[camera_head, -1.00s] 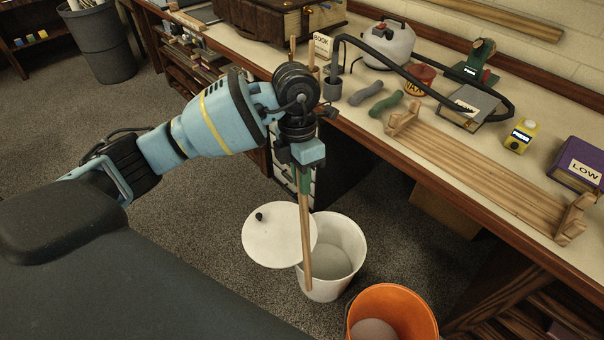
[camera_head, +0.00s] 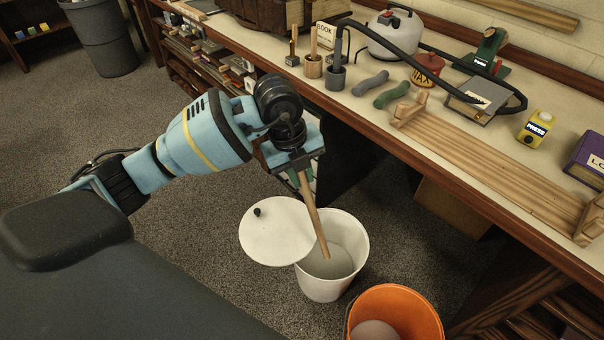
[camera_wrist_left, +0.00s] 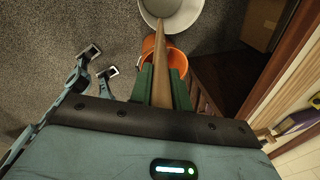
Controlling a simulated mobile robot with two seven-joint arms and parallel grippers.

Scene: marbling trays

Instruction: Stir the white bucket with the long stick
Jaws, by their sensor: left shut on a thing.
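My left gripper (camera_head: 303,170) is shut on the upper part of the long wooden stick (camera_head: 314,215), which hangs down at a tilt. Its green fingers (camera_wrist_left: 162,88) flank the stick in the left wrist view. The stick's lower end shows within the rim of the white bucket (camera_head: 325,288), over grey contents; I cannot tell whether it touches them. The white bucket also shows at the top of the left wrist view (camera_wrist_left: 190,20). My right gripper (camera_wrist_left: 98,62) appears at the left of that view, its fingers apart and empty.
A white round lid (camera_head: 272,235) with a black knob overlaps the bucket's left side in the picture. An orange bucket (camera_head: 430,318) stands at front right. The workbench (camera_head: 400,140) with tools and a wooden rack (camera_head: 490,165) runs along the right.

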